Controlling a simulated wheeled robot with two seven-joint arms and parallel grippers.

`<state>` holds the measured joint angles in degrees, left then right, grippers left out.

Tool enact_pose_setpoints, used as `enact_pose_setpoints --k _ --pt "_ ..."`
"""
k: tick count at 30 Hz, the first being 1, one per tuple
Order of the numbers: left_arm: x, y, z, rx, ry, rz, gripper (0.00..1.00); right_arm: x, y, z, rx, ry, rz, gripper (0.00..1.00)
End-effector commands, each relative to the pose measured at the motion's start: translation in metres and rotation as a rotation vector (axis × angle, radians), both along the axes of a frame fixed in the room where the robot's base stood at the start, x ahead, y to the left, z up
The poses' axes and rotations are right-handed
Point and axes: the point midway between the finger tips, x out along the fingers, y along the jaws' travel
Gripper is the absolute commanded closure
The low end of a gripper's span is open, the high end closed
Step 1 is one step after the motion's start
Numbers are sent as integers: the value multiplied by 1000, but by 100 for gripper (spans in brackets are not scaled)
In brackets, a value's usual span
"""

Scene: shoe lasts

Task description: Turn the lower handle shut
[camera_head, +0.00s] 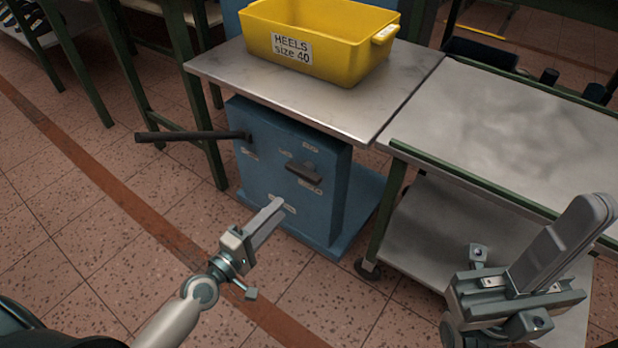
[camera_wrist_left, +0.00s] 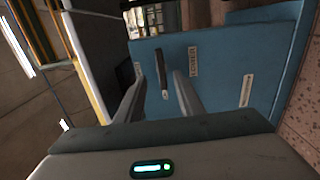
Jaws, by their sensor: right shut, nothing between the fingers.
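The blue cabinet (camera_head: 285,150) has two dark handles. The upper one is a long lever (camera_head: 190,135) sticking out to the left. The lower handle (camera_head: 303,171) is a short dark bar on the front face, slightly tilted. My left gripper (camera_head: 277,204) is in front of the cabinet, below and left of the lower handle. In the left wrist view its fingers (camera_wrist_left: 158,76) are spread, with a dark handle (camera_wrist_left: 160,67) seen ahead between the tips; contact cannot be told. My right gripper (camera_head: 598,208) is shut and empty at the right, away from the cabinet.
A yellow bin (camera_head: 325,50) labelled HEELS size 40 stands on the metal top (camera_head: 225,68) above the cabinet. A green-framed metal cart (camera_head: 500,130) stands close on the right, under my right gripper. Tiled floor in front and left is mostly clear.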

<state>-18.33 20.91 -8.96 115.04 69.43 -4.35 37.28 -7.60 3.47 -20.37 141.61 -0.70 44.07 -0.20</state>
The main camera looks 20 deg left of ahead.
Motion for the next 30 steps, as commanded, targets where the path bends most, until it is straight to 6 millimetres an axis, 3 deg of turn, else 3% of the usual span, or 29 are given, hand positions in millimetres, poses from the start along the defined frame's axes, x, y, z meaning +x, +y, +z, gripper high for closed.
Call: enact_pose_setpoints --k 18,24,30 --pt "104 -38 0 -2 -2 0 66 2 1 -5 -6 11 -1 100" --pt "126 -46 0 -1 -1 0 66 1 2 0 1 -8 8 100" --pt "134 -49 0 0 1 0 66 1 3 3 12 -10 11 100"
